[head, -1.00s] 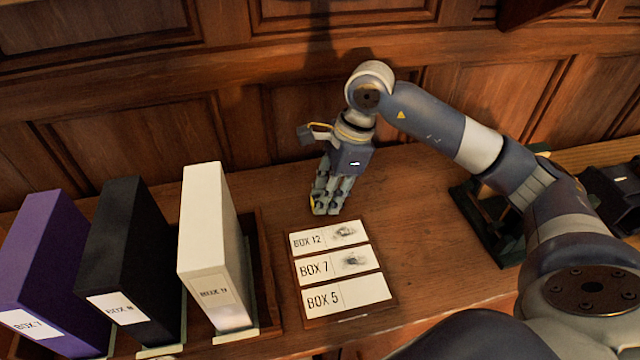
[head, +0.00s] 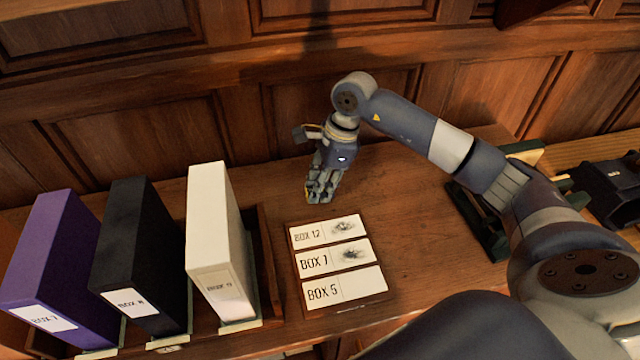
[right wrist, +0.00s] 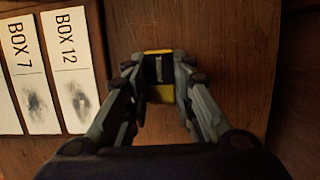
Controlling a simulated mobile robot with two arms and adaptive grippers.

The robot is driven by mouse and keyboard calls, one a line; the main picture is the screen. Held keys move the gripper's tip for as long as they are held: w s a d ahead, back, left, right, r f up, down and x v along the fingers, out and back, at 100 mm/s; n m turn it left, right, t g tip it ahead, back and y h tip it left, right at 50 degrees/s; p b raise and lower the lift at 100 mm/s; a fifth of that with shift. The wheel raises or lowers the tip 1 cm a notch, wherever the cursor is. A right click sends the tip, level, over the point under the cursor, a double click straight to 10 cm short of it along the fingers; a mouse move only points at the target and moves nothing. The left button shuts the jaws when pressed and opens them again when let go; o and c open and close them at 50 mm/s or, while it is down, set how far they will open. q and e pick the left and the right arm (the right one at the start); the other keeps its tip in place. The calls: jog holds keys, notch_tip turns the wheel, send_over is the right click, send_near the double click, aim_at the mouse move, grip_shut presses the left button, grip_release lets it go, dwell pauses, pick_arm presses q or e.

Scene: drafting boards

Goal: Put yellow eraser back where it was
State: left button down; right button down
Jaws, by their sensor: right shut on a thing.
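The yellow eraser (right wrist: 158,68) shows in the right wrist view between the fingers of my right gripper (right wrist: 160,88), with a dark band around its middle. My right gripper is shut on it. In the head view the right gripper (head: 320,197) points down at the wooden desk, just behind the card board, and only a sliver of yellow shows at its fingers. I cannot tell whether the eraser touches the desk. The card board (head: 388,312) holds three white cards: BOX 12 (head: 312,236), BOX 7 (head: 318,262) and BOX 5 (head: 325,293). BOX 12 and BOX 7 carry dark smudges; BOX 5 looks clean. My left gripper is not in view.
Purple (head: 50,260), black (head: 135,250) and white (head: 212,235) box files stand in a wooden rack (head: 267,270) at left. A dark green stand (head: 490,235) is at right, beneath my right arm. Bare desk (head: 410,225) lies between board and stand. A panelled wall is behind.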

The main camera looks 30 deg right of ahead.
jog(key=shift+f, duration=0.2)
jog(key=c, duration=1.5)
grip_release()
jog(key=shift+r, duration=0.1)
jog(key=shift+o, duration=0.7)
jog(key=shift+r, duration=0.2)
jog(key=shift+d+r, duration=0.1)
jog(key=shift+r, duration=0.15)
jog(key=b+v, duration=0.2)
jog(key=v, duration=0.9)
jog(key=shift+r+b, duration=0.2)
jog(key=shift+b, duration=0.1)
